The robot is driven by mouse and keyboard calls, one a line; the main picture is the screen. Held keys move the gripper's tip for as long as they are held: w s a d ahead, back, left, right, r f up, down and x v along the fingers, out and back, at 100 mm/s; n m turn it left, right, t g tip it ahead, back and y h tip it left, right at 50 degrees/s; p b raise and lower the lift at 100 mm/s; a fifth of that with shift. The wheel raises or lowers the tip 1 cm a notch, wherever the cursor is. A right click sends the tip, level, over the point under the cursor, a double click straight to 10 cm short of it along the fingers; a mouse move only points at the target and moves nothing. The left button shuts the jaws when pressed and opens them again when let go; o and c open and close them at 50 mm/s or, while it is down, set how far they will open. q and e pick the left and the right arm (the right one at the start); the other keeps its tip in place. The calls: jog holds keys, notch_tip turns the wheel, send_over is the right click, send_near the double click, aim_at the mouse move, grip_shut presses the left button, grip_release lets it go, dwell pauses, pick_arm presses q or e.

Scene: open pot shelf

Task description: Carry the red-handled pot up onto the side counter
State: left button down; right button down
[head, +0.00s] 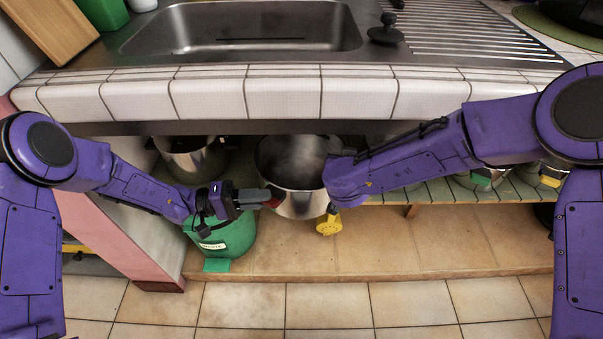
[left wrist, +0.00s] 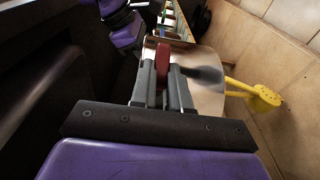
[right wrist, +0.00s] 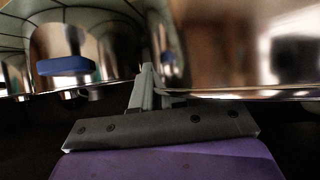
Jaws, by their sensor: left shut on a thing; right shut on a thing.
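The red-handled pot (head: 288,160) is a shiny steel pot, open at the top, below the front edge of the sink counter. Its red handle (left wrist: 163,62) is between the fingers of my left gripper (left wrist: 168,90), which is shut on it; this gripper (head: 262,197) also shows at the pot's left side in the head view. My right gripper (right wrist: 154,88) is shut at the pot's opposite side; the grip itself is hidden by the steel wall. In the head view my right arm covers that side. I cannot tell which surface is the side counter.
A white-tiled counter (head: 290,97) with a sink (head: 255,28) overhangs the shelf. A yellow object (head: 328,224) is below the held pot. A blue-handled pot (right wrist: 70,50) is close by my right gripper.

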notch_tip(320, 180, up, 5)
jog(key=p, duration=0.5)
jog(key=shift+a, duration=0.15)
